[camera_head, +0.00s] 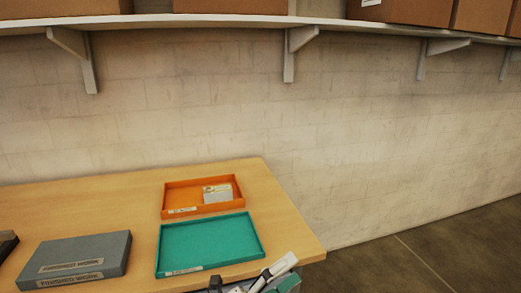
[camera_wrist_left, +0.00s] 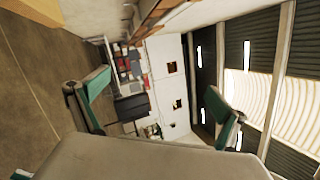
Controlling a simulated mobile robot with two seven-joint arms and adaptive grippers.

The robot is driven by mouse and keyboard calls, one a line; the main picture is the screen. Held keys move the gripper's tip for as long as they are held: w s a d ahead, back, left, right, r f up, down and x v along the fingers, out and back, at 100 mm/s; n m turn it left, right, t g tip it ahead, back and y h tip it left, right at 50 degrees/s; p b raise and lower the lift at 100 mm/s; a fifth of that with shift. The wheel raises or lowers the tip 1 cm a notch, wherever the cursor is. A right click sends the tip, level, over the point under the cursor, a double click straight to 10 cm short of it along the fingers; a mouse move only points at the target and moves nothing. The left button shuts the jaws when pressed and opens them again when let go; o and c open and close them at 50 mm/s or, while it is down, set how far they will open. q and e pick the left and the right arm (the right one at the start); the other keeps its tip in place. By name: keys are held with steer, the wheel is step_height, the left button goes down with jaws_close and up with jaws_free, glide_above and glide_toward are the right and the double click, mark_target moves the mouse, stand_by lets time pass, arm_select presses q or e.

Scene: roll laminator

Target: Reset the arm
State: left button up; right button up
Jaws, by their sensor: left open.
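My left gripper (camera_head: 262,279) shows only in part at the bottom edge of the head view, by the table's front right corner. In the left wrist view its two fingers (camera_wrist_left: 158,108) with green pads stand wide apart, with nothing between them. The wrist view is turned sideways and looks out into the room. The rest of the left arm is hidden below the head view's edge. My right gripper is in neither view.
The wooden table (camera_head: 140,200) holds an orange tray (camera_head: 185,200) with a small pale stack (camera_head: 217,194), an empty green tray (camera_head: 208,243) and a grey labelled box (camera_head: 80,257). A wall shelf (camera_head: 200,20) with cardboard boxes runs above. Floor (camera_head: 430,255) is clear at right.

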arm_select(q)
steer(key=a+f+n+t+y, duration=0.5)
steer(key=a+f+n+y, duration=0.6)
steer(key=a+f+n, duration=0.6)
steer(key=s+a+f+n+g+y, duration=0.2)
steer(key=s+a+f+n+y, duration=0.1)
steer(key=s+a+f+n, duration=0.2)
steer(key=s+a+f+n+g+y, duration=0.2)
steer(key=s+a+f+n, duration=0.3)
steer(key=s+f+n, duration=0.2)
step_height(320, 180, down, 5)
steer(key=shift+s+r+n+g+y, duration=0.2)
steer(key=shift+s+n+g+y, duration=0.15)
steer(key=shift+s, duration=0.75)
